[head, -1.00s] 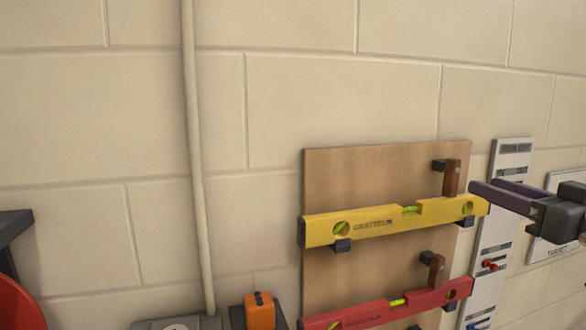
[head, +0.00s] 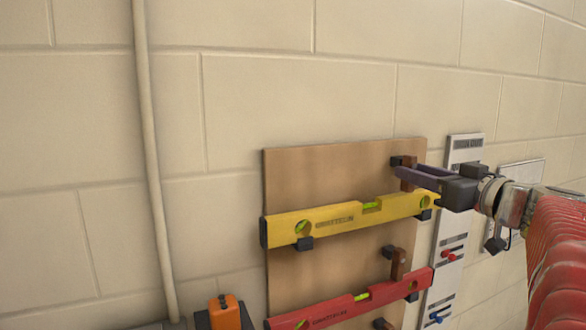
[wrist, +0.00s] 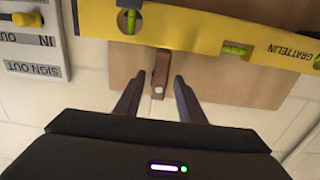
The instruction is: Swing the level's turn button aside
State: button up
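The yellow level (head: 330,222) rests on black brackets on a wooden board. Its brown turn button (head: 406,183) stands roughly upright at the level's upper edge, near its right end. My gripper (head: 418,174) is at this button, its fingers partly covering it in the head view. In the wrist view the level (wrist: 200,30) runs along the top, and the turn button (wrist: 161,72) lies between the tips of my open gripper (wrist: 158,86). A gap shows on each side of the button.
A red level (head: 350,303) with its own brown turn button (head: 398,264) hangs below on the wooden board (head: 310,170). A white sign-out panel (head: 445,250) is on the wall right of the board. An orange object (head: 225,313) is at lower left. A pipe (head: 150,150) runs up the wall.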

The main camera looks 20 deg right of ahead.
jog(key=shift+a, duration=0.1)
grip_shut()
jog(key=shift+m, duration=0.4)
jog(key=shift+a+r+m, duration=0.1)
jog(key=shift+r+m, duration=0.05)
jog(key=shift+m, duration=2.7)
jog(key=shift+a+r+m, duration=0.1)
jog(key=shift+a+m, duration=0.05)
jog(key=shift+m, duration=2.75)
jog(key=shift+a+r+m, duration=0.1)
jog(key=shift+r+m, duration=0.05)
jog(key=shift+m, duration=2.7)
grip_release()
